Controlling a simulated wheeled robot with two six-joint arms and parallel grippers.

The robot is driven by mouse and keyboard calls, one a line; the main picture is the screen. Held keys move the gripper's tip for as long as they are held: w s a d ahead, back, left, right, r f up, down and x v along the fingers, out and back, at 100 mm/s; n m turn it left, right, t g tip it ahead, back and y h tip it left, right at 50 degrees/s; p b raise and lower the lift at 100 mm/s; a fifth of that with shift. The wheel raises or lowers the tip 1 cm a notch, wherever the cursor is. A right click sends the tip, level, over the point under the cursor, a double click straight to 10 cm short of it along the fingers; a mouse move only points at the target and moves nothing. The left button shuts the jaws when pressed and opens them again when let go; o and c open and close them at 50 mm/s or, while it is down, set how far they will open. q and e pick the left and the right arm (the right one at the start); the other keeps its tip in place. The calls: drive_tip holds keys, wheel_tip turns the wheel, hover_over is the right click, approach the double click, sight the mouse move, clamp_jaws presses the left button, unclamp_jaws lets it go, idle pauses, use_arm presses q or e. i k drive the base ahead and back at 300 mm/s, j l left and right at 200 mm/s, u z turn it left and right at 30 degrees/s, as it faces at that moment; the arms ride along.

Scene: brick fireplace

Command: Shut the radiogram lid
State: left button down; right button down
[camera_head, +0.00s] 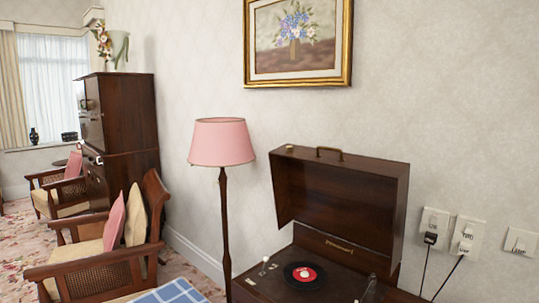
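The radiogram (265,292) is a dark wooden box at the lower right, against the wall. Its lid (345,200) stands raised and open at the back, with a handle (329,152) on its top edge. Inside the open box a black record with a red label (305,274) lies on the turntable. The front of the radiogram is cut off by the bottom edge of the picture. Neither of my grippers shows in the head view.
A floor lamp with a pink shade (222,142) stands just left of the radiogram. Wall sockets (467,238) with plugs and cords are to its right. A wooden armchair (100,262) with cushions and a blue checked cloth (172,292) are at the lower left.

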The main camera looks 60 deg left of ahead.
sight(360, 200)
drive_tip(key=u, duration=1.5)
drive_tip(key=k+l+u, duration=0.2)
drive_tip(key=u, duration=0.15)
